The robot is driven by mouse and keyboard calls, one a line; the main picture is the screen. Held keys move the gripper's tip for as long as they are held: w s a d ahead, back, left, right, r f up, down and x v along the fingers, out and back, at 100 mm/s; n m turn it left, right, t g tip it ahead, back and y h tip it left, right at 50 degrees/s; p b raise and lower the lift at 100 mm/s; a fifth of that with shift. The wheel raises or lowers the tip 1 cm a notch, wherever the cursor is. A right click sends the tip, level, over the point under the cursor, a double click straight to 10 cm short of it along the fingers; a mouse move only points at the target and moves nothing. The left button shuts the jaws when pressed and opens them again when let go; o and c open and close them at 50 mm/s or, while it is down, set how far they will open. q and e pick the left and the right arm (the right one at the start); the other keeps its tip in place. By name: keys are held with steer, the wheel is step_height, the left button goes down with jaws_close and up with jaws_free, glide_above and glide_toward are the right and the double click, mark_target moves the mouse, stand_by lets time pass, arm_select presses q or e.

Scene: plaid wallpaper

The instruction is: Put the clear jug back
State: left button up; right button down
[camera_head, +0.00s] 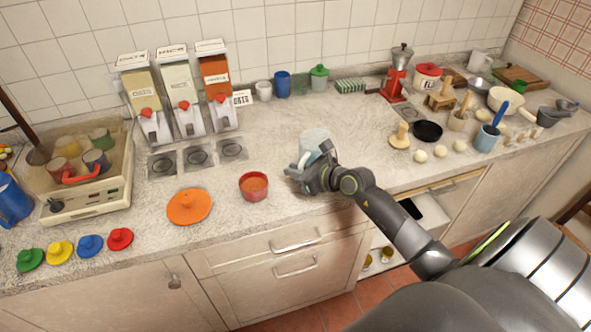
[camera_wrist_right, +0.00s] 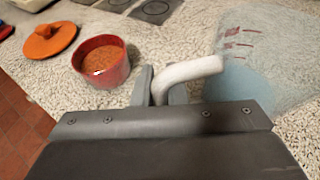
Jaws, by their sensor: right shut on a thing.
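The clear jug (camera_head: 314,139) is on or just above the worktop near its middle, partly hidden behind my right gripper (camera_head: 303,176) in the head view. In the right wrist view the jug (camera_wrist_right: 255,75) shows red markings, a pale blue bottom and a white handle (camera_wrist_right: 188,70). My right gripper (camera_wrist_right: 161,88) is shut on that handle. I cannot tell whether the jug touches the worktop. My left gripper is not in view.
A red bowl with orange contents (camera_head: 254,186) and an orange lid (camera_head: 190,206) lie left of the jug. Three dispensers (camera_head: 183,95) stand behind, with dark square pads (camera_head: 197,156) before them. Worktop (camera_head: 335,115) behind the jug is clear. Several eggs (camera_head: 421,156) lie at right.

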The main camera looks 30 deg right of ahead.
steer(key=c, duration=1.5)
jaws_free()
steer(key=shift+f, duration=0.1)
steer(key=shift+o, duration=0.2)
steer(key=shift+r, duration=0.25)
steer(key=v, duration=1.2)
